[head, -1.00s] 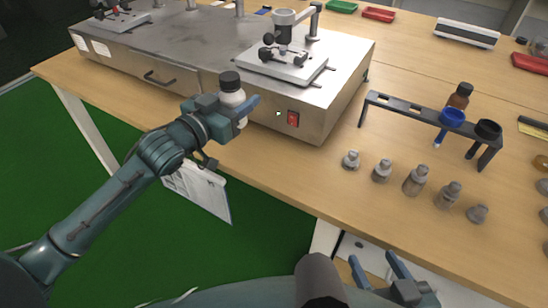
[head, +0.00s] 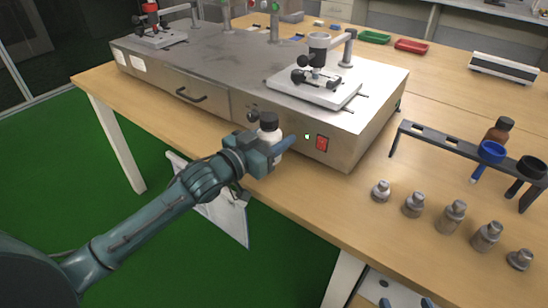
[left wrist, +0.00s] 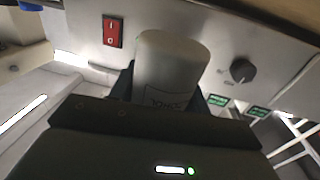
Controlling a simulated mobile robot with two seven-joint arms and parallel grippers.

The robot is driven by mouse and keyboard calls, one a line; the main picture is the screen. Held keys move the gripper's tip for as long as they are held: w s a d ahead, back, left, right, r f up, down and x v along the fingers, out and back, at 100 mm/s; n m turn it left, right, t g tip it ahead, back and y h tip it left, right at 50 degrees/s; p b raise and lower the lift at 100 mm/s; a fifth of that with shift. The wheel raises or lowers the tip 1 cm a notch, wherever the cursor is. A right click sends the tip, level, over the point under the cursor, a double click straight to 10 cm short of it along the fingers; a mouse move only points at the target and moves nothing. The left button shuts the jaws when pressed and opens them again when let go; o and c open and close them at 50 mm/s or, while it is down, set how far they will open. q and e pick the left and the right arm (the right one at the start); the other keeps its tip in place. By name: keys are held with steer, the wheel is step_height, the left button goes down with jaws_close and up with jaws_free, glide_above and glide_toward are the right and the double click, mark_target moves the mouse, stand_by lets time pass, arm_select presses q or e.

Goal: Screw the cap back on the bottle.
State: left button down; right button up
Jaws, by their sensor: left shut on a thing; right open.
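A white bottle (head: 273,145) with a black cap (head: 268,121) on its top is held roughly upright in my left gripper (head: 276,152), in front of the metal box. How tightly the cap sits cannot be told. In the left wrist view, the bottle's white body (left wrist: 170,68) with dark print shows between the fingers; the cap is not visible there. My left gripper is shut around the bottle's body.
The metal box (head: 290,143) with a red switch (head: 321,143) stands behind the bottle. Bare table (head: 330,195) lies between.

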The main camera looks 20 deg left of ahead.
arm_select(q)
steer(key=shift+f, duration=0.25)
arm_select(e)
steer(key=shift+a+f, duration=0.1)
arm_select(q)
step_height(320, 180, down, 4)
steer(key=shift+r+b, duration=0.15)
steer(key=shift+b, duration=0.35)
arm_select(e)
steer(key=shift+w+a+f+n, duration=0.15)
steer(key=shift+f+n, duration=0.15)
steer(key=shift+f, duration=0.45)
